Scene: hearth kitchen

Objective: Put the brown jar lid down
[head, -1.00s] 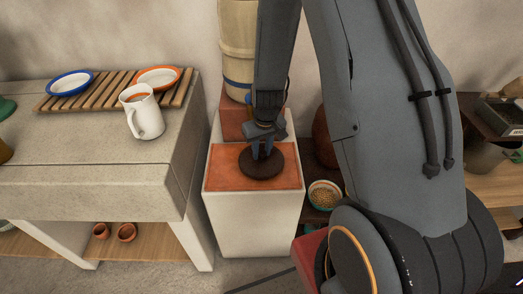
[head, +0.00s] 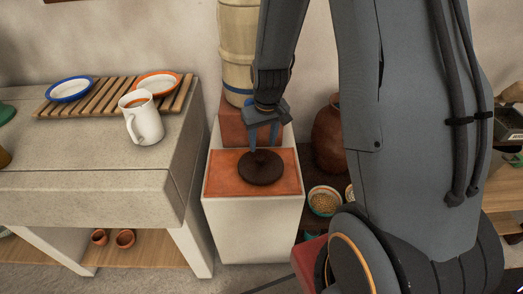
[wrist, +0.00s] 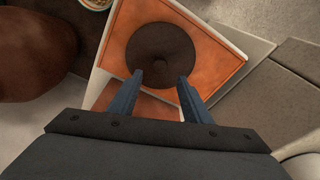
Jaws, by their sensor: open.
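The brown jar lid (head: 261,168) is a dark round disc with a small knob. It lies flat on the orange tiled top (head: 222,181) of a white block. In the wrist view the lid (wrist: 160,42) is just beyond my fingertips, with its knob in the middle. My gripper (head: 264,146) is open and empty, just above and behind the lid in the head view. In the wrist view both blue fingers of my gripper (wrist: 160,78) are apart, with nothing between them at the tips.
A tall cream jar (head: 239,45) stands behind on a higher orange step. Left is a stone counter (head: 70,170) with a white mug (head: 144,122) and a slatted rack with two plates. Right, a brown round pot (head: 328,138) and a small bowl (head: 323,201) stand close by.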

